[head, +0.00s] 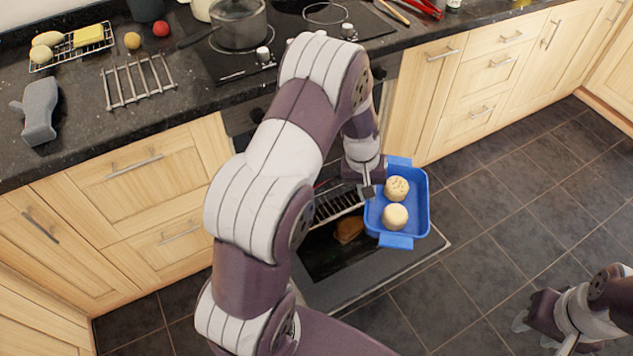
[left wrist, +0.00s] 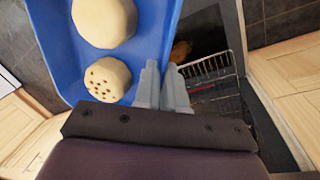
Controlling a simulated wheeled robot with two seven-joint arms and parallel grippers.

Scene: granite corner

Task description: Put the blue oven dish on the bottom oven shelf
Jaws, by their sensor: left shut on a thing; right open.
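The blue oven dish (head: 422,222) is held above the open oven door, with two round pale buns in it, one dotted (head: 397,188) and one plain (head: 396,216). My left gripper (head: 369,191) is shut on the dish's left wall. In the left wrist view the fingers (left wrist: 163,80) pinch the dish's rim (left wrist: 155,45). The oven door (head: 350,290) is folded down. A wire oven shelf (head: 338,204) shows inside, partly hidden by my left arm. My right gripper (head: 541,332) is open and empty, low at the right, away from the dish.
A brown food item (head: 349,230) shows near the oven opening, below the wire shelf. A pot (head: 238,24) stands on the hob above. A wire rack (head: 138,80) and a grey object (head: 39,108) are on the counter. The tiled floor (head: 490,210) at right is clear.

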